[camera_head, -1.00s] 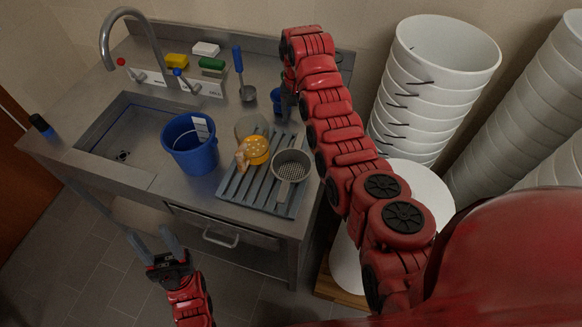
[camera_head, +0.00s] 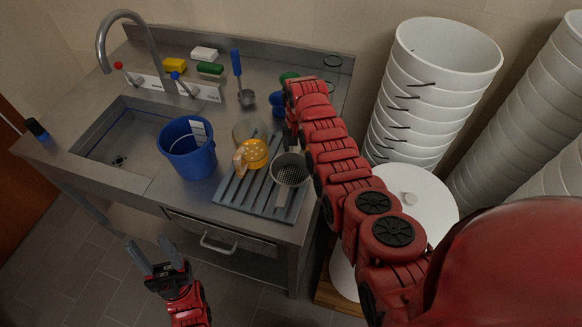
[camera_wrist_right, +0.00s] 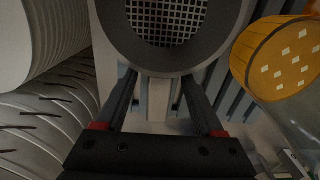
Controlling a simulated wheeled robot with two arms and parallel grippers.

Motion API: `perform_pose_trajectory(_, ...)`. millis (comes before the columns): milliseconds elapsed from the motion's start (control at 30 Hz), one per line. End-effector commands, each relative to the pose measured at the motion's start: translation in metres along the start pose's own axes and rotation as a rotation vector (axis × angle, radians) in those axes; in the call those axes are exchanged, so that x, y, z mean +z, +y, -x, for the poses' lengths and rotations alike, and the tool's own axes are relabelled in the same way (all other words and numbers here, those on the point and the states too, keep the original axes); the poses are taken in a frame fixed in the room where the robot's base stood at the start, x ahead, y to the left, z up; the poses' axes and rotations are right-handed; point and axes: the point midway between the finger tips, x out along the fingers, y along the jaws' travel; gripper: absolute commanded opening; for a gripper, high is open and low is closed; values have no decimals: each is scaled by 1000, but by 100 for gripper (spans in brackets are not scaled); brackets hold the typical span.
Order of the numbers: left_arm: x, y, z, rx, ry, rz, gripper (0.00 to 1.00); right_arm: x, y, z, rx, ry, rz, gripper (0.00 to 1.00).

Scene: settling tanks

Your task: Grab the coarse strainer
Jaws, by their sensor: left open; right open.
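A grey strainer (camera_head: 289,172) with a mesh bottom and a short handle lies on the ribbed drying rack (camera_head: 235,195) at the right of the counter. A yellow strainer (camera_head: 254,152) with holes sits left of it; I cannot tell from looks alone which is called coarse. In the right wrist view, my right gripper (camera_wrist_right: 160,85) is open, its fingers on either side of the grey strainer's handle (camera_wrist_right: 159,100), with the mesh bowl (camera_wrist_right: 167,20) just beyond. In the head view my right arm partly hides this gripper. My left gripper (camera_head: 150,250) is open and empty, in front of the counter.
A blue bucket (camera_head: 187,150) stands by the sink (camera_head: 120,150). A ladle (camera_head: 239,80) with a blue handle and several sponges (camera_head: 210,68) lie at the back. Stacked white buckets (camera_head: 430,90) rise on the right. A clear container (camera_head: 247,128) stands behind the yellow strainer.

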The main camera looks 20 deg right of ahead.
Motion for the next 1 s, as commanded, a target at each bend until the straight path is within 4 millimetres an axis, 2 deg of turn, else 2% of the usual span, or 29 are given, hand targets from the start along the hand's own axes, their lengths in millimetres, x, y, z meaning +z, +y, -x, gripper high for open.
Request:
perform_pose_trajectory(400,0,0,-3,0,0,0,50,0,0,-9,0,1,0,70)
perform_pose_trajectory(800,-1,0,-3,0,0,0,50,0,0,-8,-1,1,0,0)
perform_pose_trajectory(1000,-1,0,-3,0,0,0,50,0,0,-8,-1,1,0,0)
